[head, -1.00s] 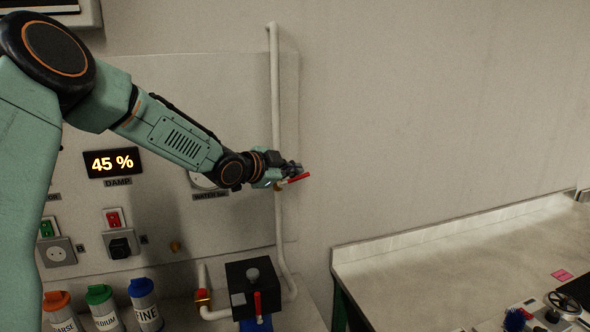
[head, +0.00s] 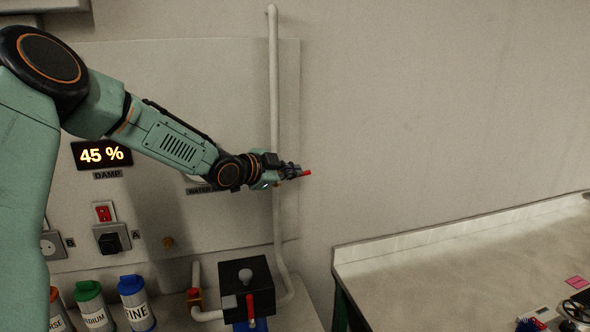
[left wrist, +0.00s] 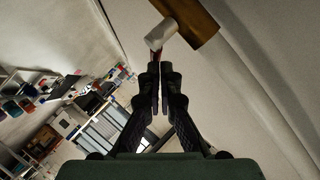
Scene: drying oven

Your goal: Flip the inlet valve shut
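A red valve lever (head: 307,173) sits on the white vertical pipe (head: 275,90) right of the panel. My left gripper (head: 292,172) is at this lever, and its fingers hide the valve body and most of the lever. In the left wrist view my gripper's fingers (left wrist: 160,82) are almost together with a narrow gap. A bit of red shows just past the fingertips, near a white cylinder (left wrist: 160,34) and a brown block (left wrist: 193,18). I cannot tell whether the lever is between the fingers. My right gripper is out of view.
Several capped bottles (head: 136,305) stand left. The panel display (head: 101,155) reads 45 %. A bench (head: 450,250) stands right; the wall above it is clear.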

